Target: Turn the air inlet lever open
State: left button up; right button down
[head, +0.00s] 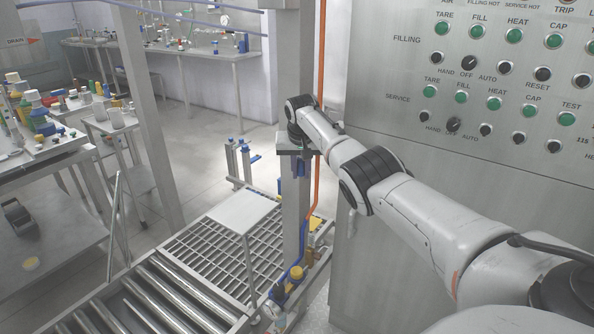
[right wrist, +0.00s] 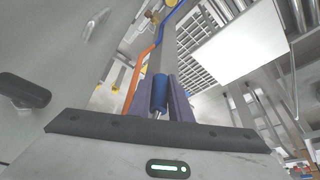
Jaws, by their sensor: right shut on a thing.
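My right arm reaches from the lower right to the steel post in the head view. My right gripper (head: 299,168) is beside that post, pointing down, and its fingers are small and partly hidden there. In the right wrist view, the gripper's two purplish fingers (right wrist: 161,103) are shut on a blue lever grip (right wrist: 160,90), one finger on each side. I take this grip to be the air inlet lever; its pivot and valve body are hidden, so its angle cannot be told. My left gripper is not in view.
An orange hose (head: 320,60) runs down behind the post (head: 294,80). A steel control cabinet (head: 380,160) stands close on the right. Below are a roller conveyor (head: 165,300), a grating (head: 220,255) and a pale flat plate (head: 237,210). A cluttered bench is on the left.

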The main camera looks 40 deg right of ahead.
jog(key=shift+s+f, duration=0.1)
jog(key=shift+s, duration=0.05)
jog(key=c, duration=1.6)
grip_release()
jog(key=shift+c, duration=0.2)
jog(key=shift+a+r, duration=0.1)
jog(key=shift+r, duration=0.45)
jog(key=v, duration=0.9)
jog(key=shift+s, duration=0.15)
jog(key=shift+r, duration=0.1)
